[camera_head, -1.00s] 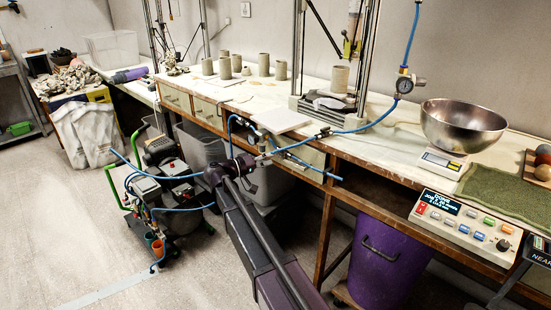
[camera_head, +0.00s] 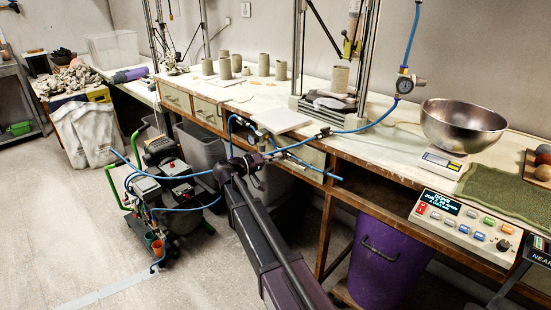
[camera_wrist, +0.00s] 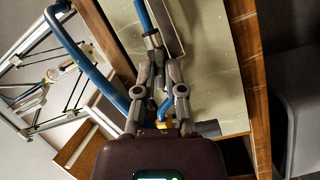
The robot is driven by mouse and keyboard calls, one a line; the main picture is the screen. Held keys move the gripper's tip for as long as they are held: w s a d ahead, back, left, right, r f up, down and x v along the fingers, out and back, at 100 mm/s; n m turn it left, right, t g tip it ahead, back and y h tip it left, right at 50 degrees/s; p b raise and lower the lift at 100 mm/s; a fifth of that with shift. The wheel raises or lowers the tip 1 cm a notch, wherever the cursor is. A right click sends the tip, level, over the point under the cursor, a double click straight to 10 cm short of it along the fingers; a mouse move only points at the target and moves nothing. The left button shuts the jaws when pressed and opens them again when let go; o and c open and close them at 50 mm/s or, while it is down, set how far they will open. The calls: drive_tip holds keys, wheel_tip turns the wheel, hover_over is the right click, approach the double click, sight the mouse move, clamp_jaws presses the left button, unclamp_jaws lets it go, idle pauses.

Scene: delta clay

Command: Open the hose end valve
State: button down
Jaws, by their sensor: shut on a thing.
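My gripper (camera_head: 268,156) is at the bench's front edge, among the blue hoses below the white slab. In the wrist view my gripper (camera_wrist: 155,70) has its fingers closed in around the grey metal fitting of the hose end valve (camera_wrist: 152,42). A blue hose runs up from this fitting. A small yellow part (camera_wrist: 163,112) and a piece of blue hose show between the finger bases. The exact contact is partly hidden by the fingers. In the head view the valve is too small to make out clearly.
The wooden bench (camera_head: 395,172) runs along the right, with a white slab (camera_head: 280,121) near my gripper. A purple bin (camera_head: 385,265) stands below it. The compressor cart (camera_head: 170,190) with blue hoses stands left on the floor. Floor in front of the cart is clear.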

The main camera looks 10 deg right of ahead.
drive_tip(key=shift+f+n+h+b, duration=0.1)
drive_tip(key=shift+n+h+b, duration=0.6)
drive_tip(key=shift+n+b, duration=0.55)
drive_tip(key=c, duration=0.7)
unclamp_jaws()
drive_tip(key=shift+p, duration=0.55)
